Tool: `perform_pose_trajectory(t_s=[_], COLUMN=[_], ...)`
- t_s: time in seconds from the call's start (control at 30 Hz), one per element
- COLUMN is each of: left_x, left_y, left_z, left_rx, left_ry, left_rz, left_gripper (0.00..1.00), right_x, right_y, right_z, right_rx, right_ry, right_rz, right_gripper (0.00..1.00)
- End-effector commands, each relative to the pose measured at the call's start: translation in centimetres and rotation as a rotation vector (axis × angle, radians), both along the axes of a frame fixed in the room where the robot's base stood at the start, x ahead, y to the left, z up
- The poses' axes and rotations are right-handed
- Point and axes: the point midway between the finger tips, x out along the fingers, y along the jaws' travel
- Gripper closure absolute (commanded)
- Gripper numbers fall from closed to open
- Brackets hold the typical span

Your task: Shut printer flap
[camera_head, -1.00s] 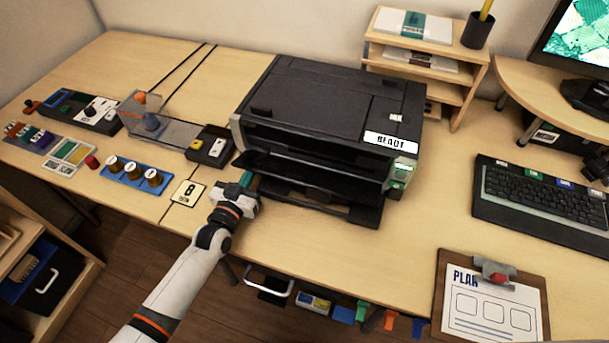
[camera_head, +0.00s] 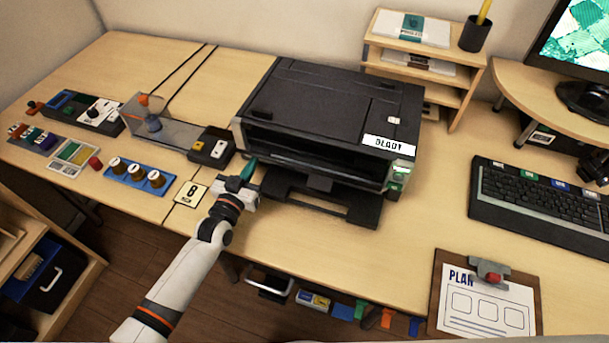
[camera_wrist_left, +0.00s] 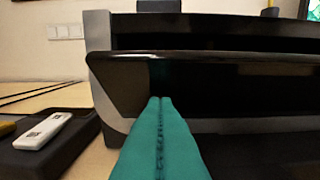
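The black printer (camera_head: 335,100) stands on the desk with a label on its front top edge. Its front flap (camera_head: 310,168) is a dark panel that now stands close to upright against the front. In the left wrist view the glossy flap (camera_wrist_left: 235,85) spans the front, with a dark gap above its top edge. My left gripper (camera_head: 249,168) is in front of the printer's left front corner. Its teal fingers (camera_wrist_left: 159,100) are shut together and empty, tips at the flap's lower left part; I cannot tell if they touch. My right gripper is not in view.
An output tray (camera_head: 350,210) sticks out below the flap. A black switch box (camera_head: 212,147) and a number card (camera_head: 190,193) lie left of my gripper. A clipboard (camera_head: 486,300) and keyboard (camera_head: 545,205) are at the right. The desk between is clear.

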Motion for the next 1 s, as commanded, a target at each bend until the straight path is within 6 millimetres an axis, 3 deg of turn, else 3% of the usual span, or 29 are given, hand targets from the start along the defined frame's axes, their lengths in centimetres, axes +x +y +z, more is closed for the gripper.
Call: perform_pose_trajectory(t_s=[1.0], left_x=[2.0], left_y=[-0.7], left_z=[2.2], left_rx=[0.0], left_ry=[0.0], left_rz=[0.0], left_gripper=[1.0], right_x=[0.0], right_y=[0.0], right_z=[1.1], right_rx=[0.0], right_ry=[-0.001], right_rz=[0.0], right_gripper=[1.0])
